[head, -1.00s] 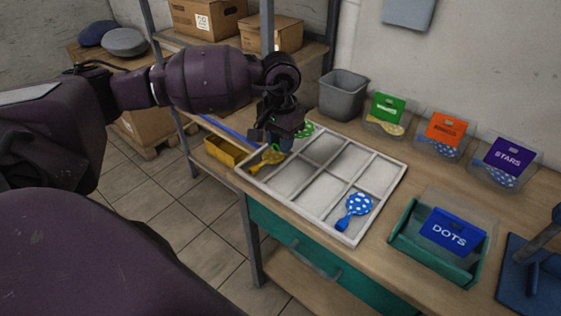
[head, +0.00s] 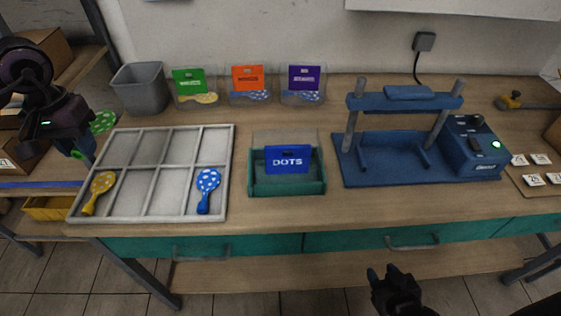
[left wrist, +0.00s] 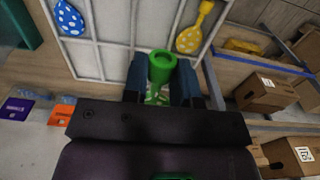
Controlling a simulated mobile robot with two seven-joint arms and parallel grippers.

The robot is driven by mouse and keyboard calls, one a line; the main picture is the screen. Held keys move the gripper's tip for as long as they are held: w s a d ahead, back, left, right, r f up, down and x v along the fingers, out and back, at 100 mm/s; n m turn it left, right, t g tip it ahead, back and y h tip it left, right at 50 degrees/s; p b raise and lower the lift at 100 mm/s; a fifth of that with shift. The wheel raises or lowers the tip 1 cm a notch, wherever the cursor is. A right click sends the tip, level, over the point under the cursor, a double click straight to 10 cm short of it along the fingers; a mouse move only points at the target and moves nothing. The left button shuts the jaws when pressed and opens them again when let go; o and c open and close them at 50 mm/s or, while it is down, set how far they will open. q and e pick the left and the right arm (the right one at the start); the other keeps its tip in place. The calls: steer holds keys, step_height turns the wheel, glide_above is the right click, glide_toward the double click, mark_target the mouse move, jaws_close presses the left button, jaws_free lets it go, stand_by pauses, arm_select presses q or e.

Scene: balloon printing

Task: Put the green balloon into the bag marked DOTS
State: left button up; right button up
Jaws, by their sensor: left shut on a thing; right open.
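My left gripper (head: 84,152) is at the left end of the bench, above the left edge of the sectioned tray (head: 150,218). It is shut on the green balloon (head: 103,122), whose patterned body shows beside it; the balloon's green neck (left wrist: 162,66) sits between the fingers in the left wrist view. The bag marked DOTS (head: 287,160), with a blue label, stands in a teal holder (head: 262,187) right of the tray, well away from the left gripper. My right gripper (head: 384,274) is open and empty in front of the bench.
The tray holds a yellow balloon (head: 100,188) and a blue dotted balloon (head: 208,184). Green, orange and purple (head: 303,78) labelled bags stand along the wall beside a grey bin (head: 140,88). A blue press (head: 405,150) stands right of the DOTS bag. Bench top between tray and holder is clear.

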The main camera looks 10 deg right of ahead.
steer(key=shift+s+f, duration=0.1)
steer(key=shift+s, duration=0.25)
steer(key=shift+w, duration=0.25)
